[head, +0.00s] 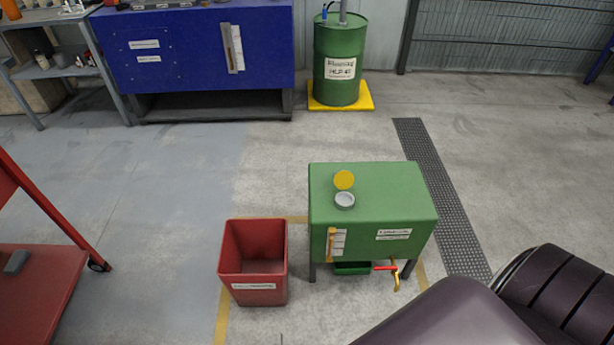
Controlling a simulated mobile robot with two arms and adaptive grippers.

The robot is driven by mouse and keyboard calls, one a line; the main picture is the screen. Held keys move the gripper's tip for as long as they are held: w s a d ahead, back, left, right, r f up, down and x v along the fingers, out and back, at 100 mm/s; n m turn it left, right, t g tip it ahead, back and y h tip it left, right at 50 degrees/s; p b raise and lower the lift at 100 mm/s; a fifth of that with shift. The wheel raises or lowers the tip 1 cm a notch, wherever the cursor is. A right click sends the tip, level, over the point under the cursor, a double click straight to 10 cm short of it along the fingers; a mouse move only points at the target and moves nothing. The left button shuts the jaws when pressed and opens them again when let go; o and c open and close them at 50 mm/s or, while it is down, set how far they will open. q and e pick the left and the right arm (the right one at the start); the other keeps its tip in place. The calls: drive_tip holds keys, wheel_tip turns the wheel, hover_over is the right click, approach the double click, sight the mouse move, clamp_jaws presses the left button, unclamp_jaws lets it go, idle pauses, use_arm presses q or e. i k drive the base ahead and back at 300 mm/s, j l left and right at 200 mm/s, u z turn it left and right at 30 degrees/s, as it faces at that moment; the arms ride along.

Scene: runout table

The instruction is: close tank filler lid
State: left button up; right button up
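A green tank (385,190) on short legs stands at the centre right of the head view. On its top is a grey round filler neck (344,201), uncovered. The yellow filler lid (344,179) is open and tilted up just behind the neck. A yellow-framed level gauge and labels are on the front of the tank. Neither of my grippers is in view. A dark rounded part at the bottom right looks like my own arm, and it covers some floor in front of the tank.
A red bin (253,262) stands left of the tank. A red cart (35,280) is at the left edge. A blue cabinet (195,55) and a green drum (338,60) on a yellow base are behind. A floor grate (440,195) runs right of the tank.

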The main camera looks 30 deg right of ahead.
sight(343, 179)
drive_tip(key=j+u, duration=0.1)
drive_tip(key=u, duration=1.95)
drive_tip(key=i+z, duration=0.35)
drive_tip(key=i+j+z, duration=0.1)
drive_tip(key=i+z, duration=0.25)
drive_tip(key=i+j+z, duration=0.2)
drive_tip(key=z, duration=0.15)
drive_tip(key=i+l+z, duration=0.25)
drive_tip(key=i+z, duration=0.65)
drive_tip(key=i, duration=0.25)
drive_tip(key=i+j+z, duration=0.15)
drive_tip(key=i+z, duration=0.35)
drive_tip(key=i+j+z, duration=0.1)
drive_tip(key=i+z, duration=0.3)
drive_tip(key=i, duration=1.6)
drive_tip(key=i+j+z, duration=0.2)
drive_tip(key=i, duration=0.25)
drive_tip(key=i+z, duration=0.2)
drive_tip(key=i, duration=0.3)
drive_tip(key=i+j+z, duration=0.2)
drive_tip(key=i, duration=0.25)
drive_tip(key=z, duration=3.6)
drive_tip(key=i+j+z, duration=0.1)
drive_tip(key=i, duration=0.55)
